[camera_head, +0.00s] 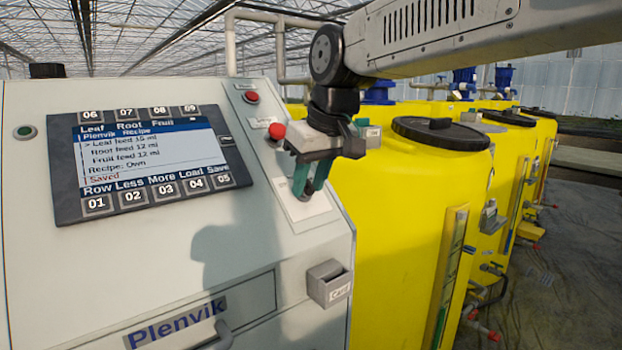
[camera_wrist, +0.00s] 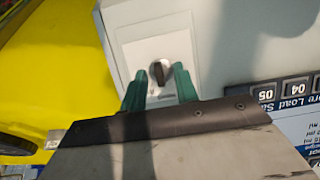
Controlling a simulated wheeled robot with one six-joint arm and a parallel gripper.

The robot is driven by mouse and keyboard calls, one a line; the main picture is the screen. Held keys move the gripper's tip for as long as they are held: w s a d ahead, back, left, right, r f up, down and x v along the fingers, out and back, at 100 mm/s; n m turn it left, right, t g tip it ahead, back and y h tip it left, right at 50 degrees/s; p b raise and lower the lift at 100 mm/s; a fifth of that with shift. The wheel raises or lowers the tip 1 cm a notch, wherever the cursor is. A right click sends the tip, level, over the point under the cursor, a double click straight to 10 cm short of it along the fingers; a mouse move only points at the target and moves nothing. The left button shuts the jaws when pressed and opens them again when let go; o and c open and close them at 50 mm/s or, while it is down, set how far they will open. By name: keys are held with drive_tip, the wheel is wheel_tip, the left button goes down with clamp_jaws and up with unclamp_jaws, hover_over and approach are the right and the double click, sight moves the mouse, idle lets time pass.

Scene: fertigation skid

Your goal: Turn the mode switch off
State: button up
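The mode switch (camera_wrist: 160,72) is a round grey knob with a dark bar handle on a pale plate, seen in the wrist view. The bar stands roughly upright in that picture. My gripper (camera_wrist: 158,79) has green fingertips spread apart, one on each side of the knob, with gaps showing. In the head view my gripper (camera_head: 306,186) points at the slanted side panel of the cabinet and hides the knob. Only the lower part of the pale switch plate (camera_head: 312,209) shows there. The small label under the knob is too blurred to read.
Above the plate are a red mushroom button (camera_head: 277,131) and a smaller red button (camera_head: 251,97). The Plenvik screen (camera_head: 145,155) is left of them. A card holder (camera_head: 329,284) juts out below. Yellow tanks (camera_head: 400,230) stand close on the right.

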clamp_jaws()
drive_tip(key=shift+s+n, duration=0.1)
drive_tip(key=shift+n, duration=0.2)
drive_tip(key=n+t+h, duration=0.1)
drive_tip(key=n, duration=0.2)
drive_tip(key=shift+s+a, duration=0.1)
drive_tip(key=shift+f+n+t+h, duration=0.15)
drive_tip(key=shift+n+t, duration=0.25)
drive_tip(key=shift+n, duration=0.65)
drive_tip(key=shift+n+t+h, duration=0.25)
drive_tip(key=shift+n+t, duration=0.15)
drive_tip(key=shift+n, duration=0.65)
unclamp_jaws()
